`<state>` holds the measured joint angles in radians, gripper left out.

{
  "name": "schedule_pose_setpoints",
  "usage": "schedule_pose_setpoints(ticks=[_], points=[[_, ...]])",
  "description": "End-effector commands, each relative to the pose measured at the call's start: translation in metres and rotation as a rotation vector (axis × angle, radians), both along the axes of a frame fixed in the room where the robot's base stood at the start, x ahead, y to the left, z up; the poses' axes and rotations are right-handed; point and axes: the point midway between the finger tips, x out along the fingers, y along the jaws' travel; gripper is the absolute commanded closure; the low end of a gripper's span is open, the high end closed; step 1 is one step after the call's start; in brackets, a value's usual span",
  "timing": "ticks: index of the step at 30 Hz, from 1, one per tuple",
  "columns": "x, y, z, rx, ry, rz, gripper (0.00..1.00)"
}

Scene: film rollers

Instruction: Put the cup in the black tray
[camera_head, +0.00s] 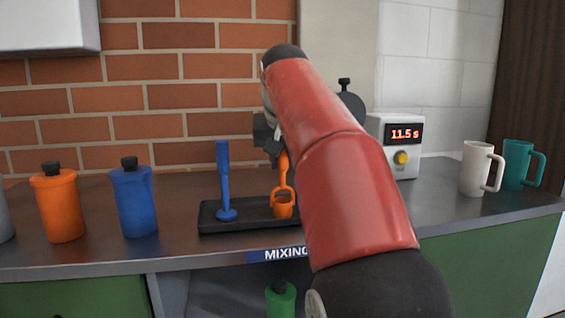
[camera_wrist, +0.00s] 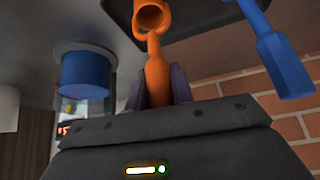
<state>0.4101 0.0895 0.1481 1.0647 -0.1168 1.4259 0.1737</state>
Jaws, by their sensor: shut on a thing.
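The orange cup (camera_head: 283,210) has a long upright handle and looks like a small scoop. My gripper (camera_head: 274,150) is shut on the top of that handle. In the wrist view, the handle (camera_wrist: 157,75) sits between the two fingers and the cup's round end (camera_wrist: 151,16) is beyond them. The black tray (camera_head: 250,226) lies on the counter, and its dark surface (camera_wrist: 206,13) shows behind the cup in the wrist view. The cup is over the tray's right part. I cannot tell whether its bottom touches the tray.
A blue stirrer-like tool (camera_head: 223,185) stands at the tray's left end. A blue bottle (camera_head: 134,200) and an orange bottle (camera_head: 58,205) stand further left. The timer box (camera_head: 400,145), a white mug (camera_head: 475,168) and a teal mug (camera_head: 518,165) are right. My arm hides the middle counter.

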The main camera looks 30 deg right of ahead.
Motion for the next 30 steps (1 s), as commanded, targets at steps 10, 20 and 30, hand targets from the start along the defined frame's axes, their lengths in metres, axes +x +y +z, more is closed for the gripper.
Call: schedule_pose_setpoints(ticks=[10, 20, 30], points=[[0.000, 0.000, -0.003, 0.000, 0.000, 0.000, 0.55], [0.000, 0.000, 0.003, 0.000, -0.001, 0.000, 0.55], [-0.031, 0.016, 0.060, -0.001, -0.004, 0.001, 0.55]])
